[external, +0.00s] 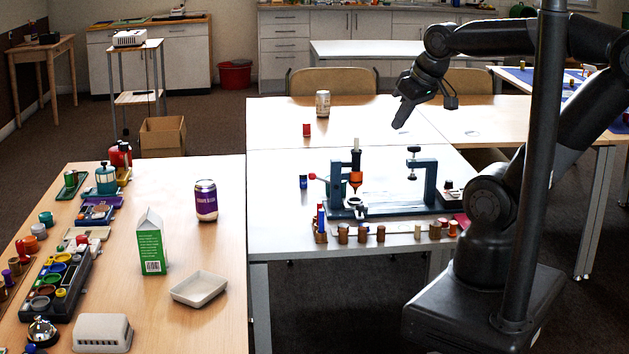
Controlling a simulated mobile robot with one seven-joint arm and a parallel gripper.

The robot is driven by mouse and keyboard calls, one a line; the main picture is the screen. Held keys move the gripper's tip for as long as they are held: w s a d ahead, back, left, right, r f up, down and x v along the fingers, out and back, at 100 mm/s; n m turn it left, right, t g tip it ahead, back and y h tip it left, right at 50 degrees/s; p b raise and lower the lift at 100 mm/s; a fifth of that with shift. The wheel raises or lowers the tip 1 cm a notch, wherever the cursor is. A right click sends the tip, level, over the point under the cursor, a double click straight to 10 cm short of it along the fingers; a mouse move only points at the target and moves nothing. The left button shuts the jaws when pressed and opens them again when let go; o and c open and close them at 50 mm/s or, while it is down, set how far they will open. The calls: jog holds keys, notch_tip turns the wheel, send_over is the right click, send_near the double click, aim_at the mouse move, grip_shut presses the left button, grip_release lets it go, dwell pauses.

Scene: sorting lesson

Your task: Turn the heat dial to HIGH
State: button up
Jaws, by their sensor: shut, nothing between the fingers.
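My gripper (404,112) is shut and empty, pointing down in the air above the white tables. It is apart from everything below it. I cannot make out a heat dial or any HIGH marking at this size. A blue bench rig (428,184) with an orange-tipped upright and a clamp screw stands on the white table below and left of my gripper.
A wooden rack (385,238) of small pegs lies along the white table's front edge. The left wooden table holds a purple can (205,200), a green carton (151,245), a white tray (199,289) and several small devices. A tin (323,104) and a red block (306,130) stand farther back.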

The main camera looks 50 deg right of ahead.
jog(key=shift+o, duration=0.8)
jog(key=shift+w+d+r, duration=0.1)
jog(key=shift+w, duration=0.05)
jog(key=o, duration=0.8)
jog(key=w+d+m+g, duration=0.1)
jog(key=w+d, duration=0.2)
jog(key=w+d+r, duration=0.1)
jog(key=w+d, duration=0.2)
jog(key=w+d+m+g, duration=0.1)
jog(key=w+d, duration=0.2)
jog(key=shift+r+m+g, duration=0.3)
jog(key=w+d+f+m+g, duration=0.1)
jog(key=w+d+f, duration=0.15)
jog(key=d, duration=0.35)
jog(key=w+d+f+m+g, duration=0.1)
jog(key=w+d, duration=0.3)
jog(key=d, duration=0.3)
jog(key=m+g+y, duration=0.3)
jog(key=m+g, duration=0.1)
send_over(449, 181)
jog(key=w+d, duration=0.3)
notch_tip(449, 181, down, 20)
jog(key=x, duration=1)
jog(key=shift+d, duration=0.1)
jog(key=c, duration=0.9)
